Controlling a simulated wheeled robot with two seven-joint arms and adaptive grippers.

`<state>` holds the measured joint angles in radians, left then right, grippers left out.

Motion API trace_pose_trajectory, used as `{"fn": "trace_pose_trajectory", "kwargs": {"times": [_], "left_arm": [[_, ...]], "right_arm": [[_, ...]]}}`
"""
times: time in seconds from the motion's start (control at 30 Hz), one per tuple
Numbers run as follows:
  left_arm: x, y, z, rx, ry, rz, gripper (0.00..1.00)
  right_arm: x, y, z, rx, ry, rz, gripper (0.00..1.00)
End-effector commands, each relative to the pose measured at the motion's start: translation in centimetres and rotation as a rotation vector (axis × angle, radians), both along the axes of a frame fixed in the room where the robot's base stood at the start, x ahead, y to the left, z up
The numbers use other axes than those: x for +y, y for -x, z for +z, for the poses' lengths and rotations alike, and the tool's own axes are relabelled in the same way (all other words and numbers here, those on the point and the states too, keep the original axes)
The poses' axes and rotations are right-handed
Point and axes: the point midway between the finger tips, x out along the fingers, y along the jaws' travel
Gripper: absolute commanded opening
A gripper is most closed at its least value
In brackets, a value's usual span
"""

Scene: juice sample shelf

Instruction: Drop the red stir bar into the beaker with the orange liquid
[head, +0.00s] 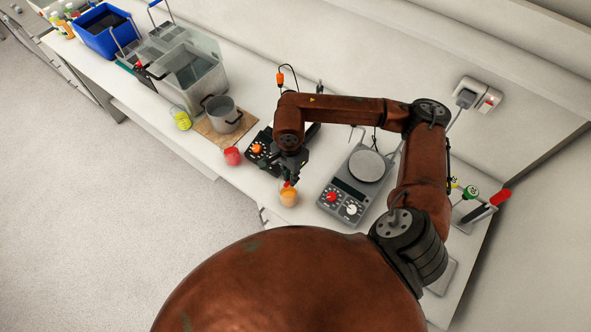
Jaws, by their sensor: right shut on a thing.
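The beaker with the orange liquid (289,198) stands upright near the front edge of the bench, in the middle of the head view. My right gripper (288,181) points down right above it, at the height of its mouth. It is shut on a small red thing, which looks like the red stir bar (287,184). The stir bar is tiny and partly hidden by the fingers, and I cannot tell whether its lower end is inside the rim. My left gripper is not in view.
A beaker with red liquid (232,156) stands to the left. A dark device with an orange knob (262,150) is behind the gripper. A grey stirrer with a round plate (343,203) is to the right. A pot (224,118) stands on a wooden board further left.

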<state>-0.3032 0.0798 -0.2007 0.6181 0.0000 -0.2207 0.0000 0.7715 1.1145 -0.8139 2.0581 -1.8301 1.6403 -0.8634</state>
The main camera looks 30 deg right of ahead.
Motion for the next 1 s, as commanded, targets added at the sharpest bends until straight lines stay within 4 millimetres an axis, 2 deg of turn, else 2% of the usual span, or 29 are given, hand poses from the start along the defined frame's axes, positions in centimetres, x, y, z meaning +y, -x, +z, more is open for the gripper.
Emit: {"fn": "trace_pose_trajectory", "kwargs": {"times": [0.03,0.1,0.3,0.57,1.0], "left_arm": [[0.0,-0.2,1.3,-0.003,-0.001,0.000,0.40],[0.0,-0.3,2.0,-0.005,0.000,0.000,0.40],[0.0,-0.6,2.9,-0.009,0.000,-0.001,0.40],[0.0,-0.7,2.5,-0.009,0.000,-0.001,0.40],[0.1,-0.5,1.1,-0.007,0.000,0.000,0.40]], "right_arm": [[-0.2,0.3,0.8,0.002,-0.001,-0.089,0.00],[-0.4,0.6,1.1,0.002,-0.001,-0.207,0.00],[-0.8,1.0,1.2,0.003,0.000,-0.399,0.00],[-0.7,1.1,-0.1,0.004,0.000,-0.428,0.00],[-0.7,1.1,-4.6,0.004,0.000,-0.426,0.00]]}}
